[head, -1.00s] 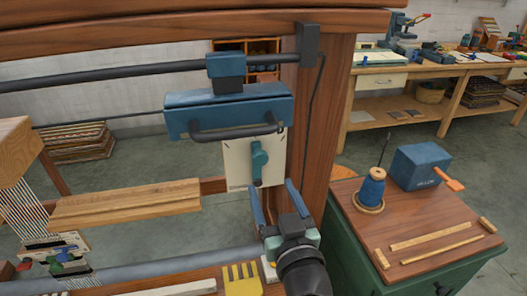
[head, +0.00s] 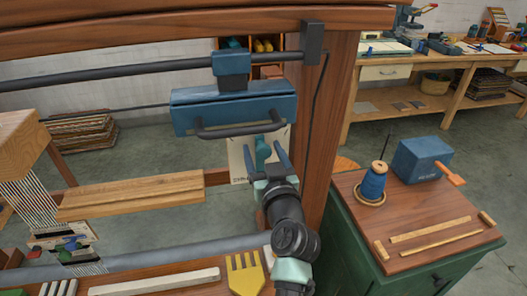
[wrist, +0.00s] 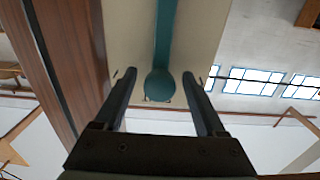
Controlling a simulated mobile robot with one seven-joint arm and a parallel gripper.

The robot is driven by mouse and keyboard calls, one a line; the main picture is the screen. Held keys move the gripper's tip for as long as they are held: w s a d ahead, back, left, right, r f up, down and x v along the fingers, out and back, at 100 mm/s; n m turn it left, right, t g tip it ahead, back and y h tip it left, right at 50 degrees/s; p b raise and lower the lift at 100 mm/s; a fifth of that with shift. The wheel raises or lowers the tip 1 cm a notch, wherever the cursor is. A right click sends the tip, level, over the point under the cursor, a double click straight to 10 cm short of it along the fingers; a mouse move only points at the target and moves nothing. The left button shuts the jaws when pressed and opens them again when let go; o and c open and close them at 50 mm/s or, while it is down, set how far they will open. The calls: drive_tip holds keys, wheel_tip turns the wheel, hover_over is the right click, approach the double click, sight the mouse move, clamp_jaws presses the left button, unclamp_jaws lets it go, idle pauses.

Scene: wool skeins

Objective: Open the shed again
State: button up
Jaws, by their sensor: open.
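A teal lever (head: 263,150) is mounted on a cream plate (head: 238,166) beside the loom's right post. In the wrist view the lever (wrist: 160,84) runs down from the top edge and ends in a rounded knob, in front of the cream plate (wrist: 122,30). My gripper (head: 261,145) is open at the lever, with one finger on each side of it. In the wrist view a gap shows between the knob and each finger of my gripper (wrist: 160,76). Above the plate hangs a blue housing (head: 280,104) with a dark bar handle (head: 240,130).
The wooden post (head: 335,120) stands close to the right of my gripper. A yellow comb (head: 245,278) and a pale bar (head: 155,282) lie on the front beam. A green cabinet at right carries a blue spool (head: 373,183) and a blue box (head: 421,160).

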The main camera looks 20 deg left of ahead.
clamp_jaws()
idle(1.3)
